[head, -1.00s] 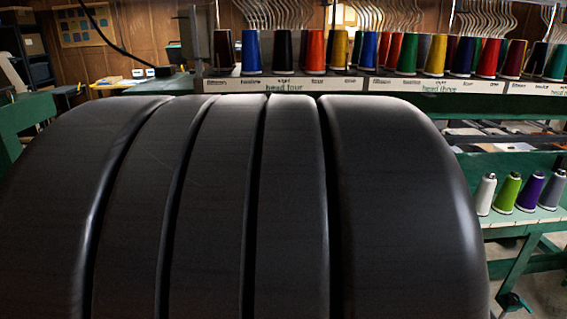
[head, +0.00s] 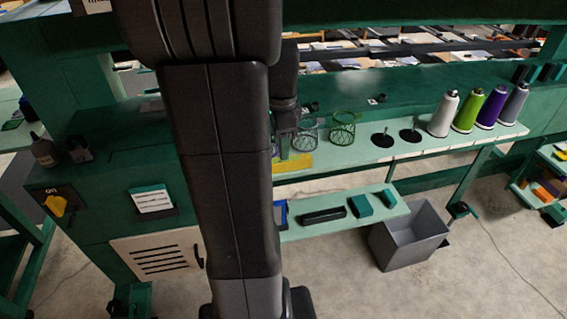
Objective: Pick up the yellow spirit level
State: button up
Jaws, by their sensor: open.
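The yellow spirit level (head: 294,164) shows in the head view as a yellow block at the left part of the pale green shelf (head: 385,150). My arm hides its left part. My gripper (head: 283,153) points down just above or at it, largely behind my arm. It is open; whether it touches the level I cannot tell.
Two green wire baskets (head: 342,128) stand close to the right of my gripper, then black spindle discs (head: 383,140) and several thread cones (head: 466,110). A lower shelf (head: 330,228) holds small boxes. A grey bin (head: 409,236) stands on the floor.

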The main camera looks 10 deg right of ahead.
aim_at(284, 164)
jog(key=f, duration=0.6)
jog(key=shift+w+a+f, duration=0.1)
jog(key=shift+a+f, duration=0.1)
jog(key=shift+f, duration=0.1)
grip_shut()
